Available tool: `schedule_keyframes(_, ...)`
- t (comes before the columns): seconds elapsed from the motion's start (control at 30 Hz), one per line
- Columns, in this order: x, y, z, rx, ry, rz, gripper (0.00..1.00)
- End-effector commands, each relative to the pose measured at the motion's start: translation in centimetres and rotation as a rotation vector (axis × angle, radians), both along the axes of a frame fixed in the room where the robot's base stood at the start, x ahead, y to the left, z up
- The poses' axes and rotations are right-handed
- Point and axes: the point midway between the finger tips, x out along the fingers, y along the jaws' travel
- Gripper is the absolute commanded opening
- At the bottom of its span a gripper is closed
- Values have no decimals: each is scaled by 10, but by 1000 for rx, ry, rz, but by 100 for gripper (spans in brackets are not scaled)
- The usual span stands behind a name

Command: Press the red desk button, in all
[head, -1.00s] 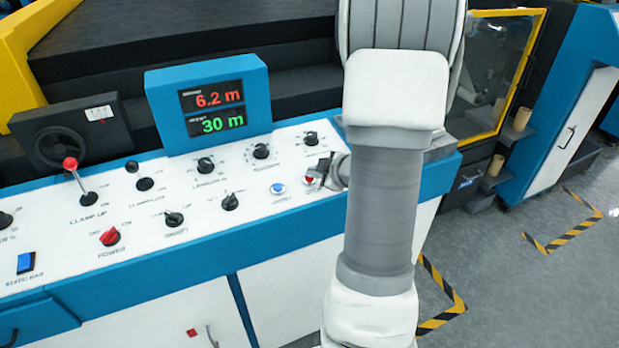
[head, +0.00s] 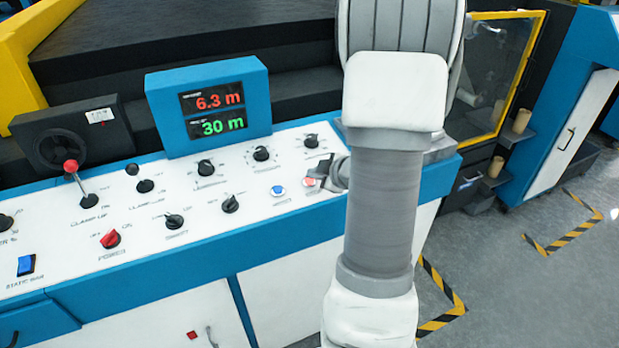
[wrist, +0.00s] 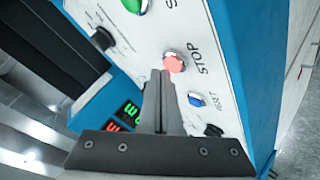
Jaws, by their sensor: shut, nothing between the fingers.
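The red button (head: 309,182) sits at the right end of the white control panel, next to a blue button (head: 278,190). In the wrist view the red button (wrist: 173,62) looks pale pinkish red and has the word STOP beside it. My gripper (head: 322,172) is shut and empty, just right of the red button in the head view. In the wrist view the shut fingertips (wrist: 162,73) lie at the button's lower left edge. I cannot tell whether they touch it.
A blue display box (head: 209,105) reads 6.3 m in red and 30 m in green. Black knobs (head: 261,153), a red-tipped lever (head: 76,178) and a red knob (head: 110,238) stand up from the panel. A green button (wrist: 135,6) shows in the wrist view.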

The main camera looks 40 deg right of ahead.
Motion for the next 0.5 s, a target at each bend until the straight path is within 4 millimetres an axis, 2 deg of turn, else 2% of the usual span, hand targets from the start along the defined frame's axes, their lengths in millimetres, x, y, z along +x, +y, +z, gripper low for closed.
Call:
schedule_keyframes(0.1,-1,0,8,0,0,0,0)
schedule_keyframes(0.5,-2,0,10,0,-1,-1,0)
